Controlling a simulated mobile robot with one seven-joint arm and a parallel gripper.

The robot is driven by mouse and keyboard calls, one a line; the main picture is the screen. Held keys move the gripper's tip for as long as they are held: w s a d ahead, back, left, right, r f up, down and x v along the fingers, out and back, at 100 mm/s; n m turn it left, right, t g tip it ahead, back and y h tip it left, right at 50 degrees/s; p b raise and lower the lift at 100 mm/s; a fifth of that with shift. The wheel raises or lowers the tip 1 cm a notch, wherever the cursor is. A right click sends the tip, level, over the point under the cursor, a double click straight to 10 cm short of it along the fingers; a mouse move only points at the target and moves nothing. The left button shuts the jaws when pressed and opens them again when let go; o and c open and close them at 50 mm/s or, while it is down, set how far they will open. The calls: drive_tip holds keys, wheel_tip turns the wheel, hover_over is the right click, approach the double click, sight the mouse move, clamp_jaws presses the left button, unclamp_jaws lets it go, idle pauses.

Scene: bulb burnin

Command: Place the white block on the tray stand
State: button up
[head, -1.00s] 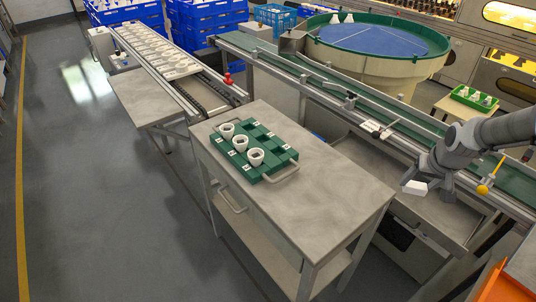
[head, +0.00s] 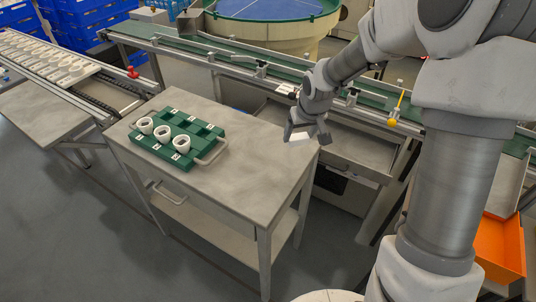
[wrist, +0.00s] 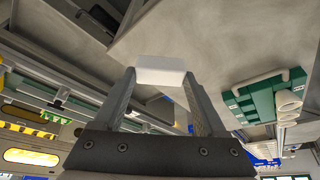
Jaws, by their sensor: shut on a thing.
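My gripper (head: 308,134) is shut on the white block (head: 299,138). In the wrist view the block (wrist: 161,69) sits between the two fingertips. In the head view the gripper and block appear over the far right corner of the grey tray stand (head: 238,176). The wrist view shows the stand's top beyond the block; I cannot tell the exact height. A green tray (head: 187,163) with numbered slots lies on the stand's left part and holds three white cups (head: 162,133). The tray also shows at the right of the wrist view (wrist: 262,105).
The stand's top right of the tray is bare. A green conveyor (head: 232,58) with metal rails runs behind the stand. A roller line with a white tray (head: 45,58) is at the left. An orange bin (head: 497,243) is at the right.

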drive_tip(key=a+f, duration=0.1)
drive_tip(key=a, duration=0.1)
drive_tip(key=a+f+b, duration=0.1)
drive_tip(key=a, duration=0.1)
drive_tip(key=a+f, duration=0.2)
drive_tip(key=a, duration=0.1)
drive_tip(key=shift+w+f+b, duration=0.1)
drive_tip(key=shift+w+b, duration=0.25)
drive_tip(key=shift+b, duration=0.05)
drive_tip(key=shift+f+b, duration=0.55)
drive_tip(key=shift+f, duration=1.45)
drive_tip(key=shift+f, duration=0.1)
drive_tip(key=shift+f+b, duration=0.15)
drive_tip(key=shift+b, duration=0.15)
drive_tip(key=o, duration=1.3)
